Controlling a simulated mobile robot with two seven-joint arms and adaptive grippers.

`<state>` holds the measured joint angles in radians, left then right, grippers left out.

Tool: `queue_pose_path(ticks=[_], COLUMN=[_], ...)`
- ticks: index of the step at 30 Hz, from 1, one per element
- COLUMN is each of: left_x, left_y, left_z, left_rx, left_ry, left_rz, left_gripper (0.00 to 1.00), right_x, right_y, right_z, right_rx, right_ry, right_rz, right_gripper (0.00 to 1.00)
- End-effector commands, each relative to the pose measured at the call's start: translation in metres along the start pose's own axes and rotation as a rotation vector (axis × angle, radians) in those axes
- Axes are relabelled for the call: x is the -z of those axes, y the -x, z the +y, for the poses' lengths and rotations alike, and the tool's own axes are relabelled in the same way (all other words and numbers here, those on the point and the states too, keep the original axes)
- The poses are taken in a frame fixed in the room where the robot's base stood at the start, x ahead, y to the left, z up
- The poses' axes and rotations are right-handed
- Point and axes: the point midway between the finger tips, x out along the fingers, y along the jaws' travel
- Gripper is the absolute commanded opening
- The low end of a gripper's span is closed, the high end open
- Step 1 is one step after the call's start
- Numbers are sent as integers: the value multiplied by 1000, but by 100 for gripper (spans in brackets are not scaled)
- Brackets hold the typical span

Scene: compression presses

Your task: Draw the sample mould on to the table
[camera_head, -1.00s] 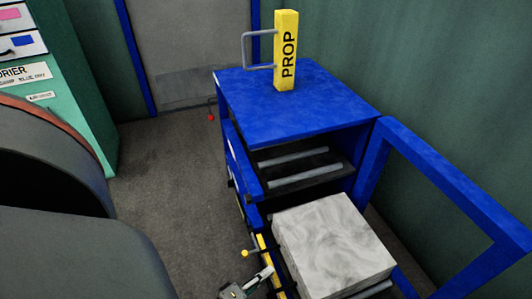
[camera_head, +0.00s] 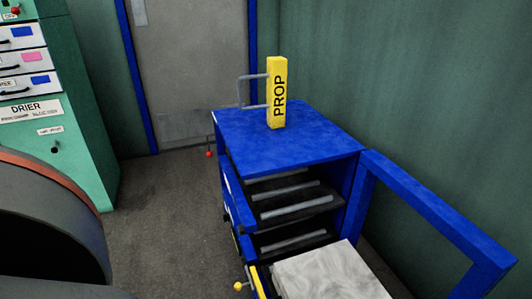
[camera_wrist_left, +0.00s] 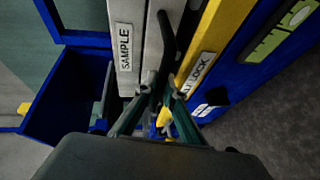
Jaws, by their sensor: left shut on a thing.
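The sample mould, a pale marbled block (camera_head: 330,275), sits low at the front of the blue press and is cut off by the bottom edge of the head view. In the left wrist view a grey face (camera_wrist_left: 152,50) bears a SAMPLE label (camera_wrist_left: 125,47), with a black bar handle (camera_wrist_left: 166,38) beside it. My left gripper (camera_wrist_left: 158,88) is shut on the lower end of this handle. The fingers partly hide the grip. My left gripper is out of the head view, and my right gripper is not in view.
The blue press (camera_head: 285,140) has open shelves with metal rails (camera_head: 290,200) and a yellow PROP block (camera_head: 277,93) on top. A blue frame door (camera_head: 440,215) stands open at right. A yellow lock bar (camera_wrist_left: 205,55) runs beside the handle.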

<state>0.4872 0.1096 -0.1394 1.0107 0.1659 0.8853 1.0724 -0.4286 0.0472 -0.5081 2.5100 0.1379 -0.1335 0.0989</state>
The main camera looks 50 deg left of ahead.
Motion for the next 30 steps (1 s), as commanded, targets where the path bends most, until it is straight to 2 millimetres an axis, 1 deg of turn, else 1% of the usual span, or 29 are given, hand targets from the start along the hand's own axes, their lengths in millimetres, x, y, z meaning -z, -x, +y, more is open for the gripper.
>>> queue_pose_path(ticks=[1, 7, 8, 9, 17, 20, 23, 30], left_x=[-5, -4, -4, -4, -2, -1, -1, -2], left_y=[0, 0, 0, 0, 0, 3, 14, 53], left_z=[0, 0, 0, 0, 0, 0, -1, 0], left_rx=[1, 1, 1, 1, 0, 0, 1, 2], left_ry=[1, 2, 2, 2, 2, 1, 1, 2], left_rz=[-6, -5, -5, -5, -2, -1, -1, -2], left_gripper=[0, 0, 11, 16, 16, 16, 16, 16], right_x=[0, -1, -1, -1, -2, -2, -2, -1], right_y=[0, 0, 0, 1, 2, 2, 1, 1], right_z=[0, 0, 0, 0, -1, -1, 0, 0], right_rx=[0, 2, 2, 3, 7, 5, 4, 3], right_ry=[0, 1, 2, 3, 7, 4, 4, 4], right_rz=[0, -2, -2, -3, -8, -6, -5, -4], right_gripper=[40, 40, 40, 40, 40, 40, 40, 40])
